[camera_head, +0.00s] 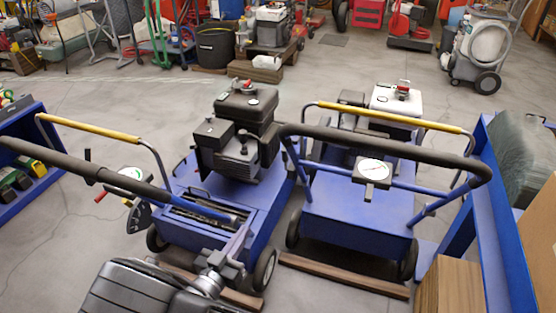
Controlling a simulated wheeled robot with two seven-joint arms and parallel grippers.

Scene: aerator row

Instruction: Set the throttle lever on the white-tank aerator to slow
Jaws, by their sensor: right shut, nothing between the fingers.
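The white-tank aerator is the blue machine on the right, with a white tank (397,101) under a red cap. A black control box with a round white dial (373,169) sits on its blue crossbar, below the black padded handle (390,141). I cannot make out a throttle lever or its setting; a small dark part (369,191) hangs under the dial. My right gripper (240,241) is at the lower middle, in front of the left aerator's blue deck, left of and apart from the white-tank machine. It is shut and empty. My left gripper is out of view.
The left aerator has a black tank (246,103), a black padded handle (85,171) and a white dial (130,174) beside a red-tipped lever (100,197). Wooden strips (343,276) lie at the wheels. A blue rack (497,230) borders the right. Open floor lies behind.

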